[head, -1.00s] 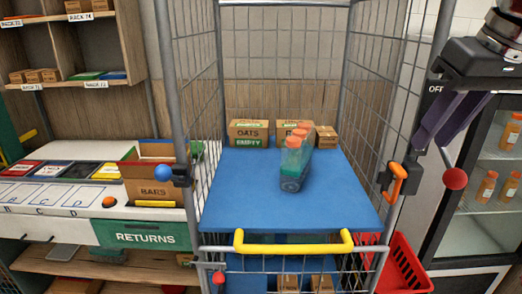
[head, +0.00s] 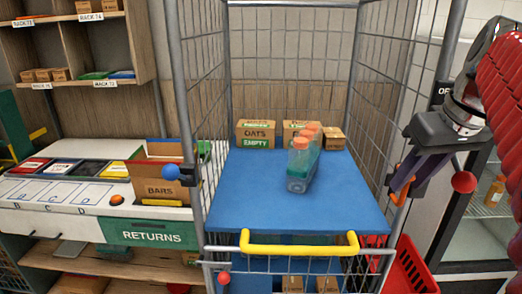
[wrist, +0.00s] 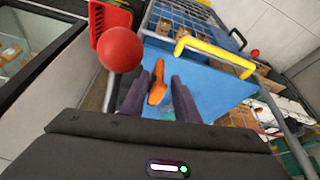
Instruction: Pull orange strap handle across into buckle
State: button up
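The orange strap handle (head: 402,190) is at the right post of the cart, partly hidden by my gripper. In the wrist view the orange handle (wrist: 157,84) shows between my two dark purple fingers, with blue visible on its right side. My gripper (head: 399,186) is open around or just in front of it; I cannot tell whether a finger touches it. A dark fitting (head: 190,174) with a blue ball (head: 171,172) sits on the left post, across the cart; I cannot tell whether it is the buckle. No strap shows across the cart.
A red ball (head: 464,182) stands close to the right of my gripper. A yellow handle bar (head: 300,250) crosses the cart front. Bottles (head: 300,168) and boxes (head: 255,133) stand on the blue shelf (head: 240,205). A red basket (head: 408,268) is below right.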

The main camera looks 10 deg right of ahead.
jog(key=shift+x, duration=1.15)
jog(key=shift+c, duration=0.5)
grip_shut()
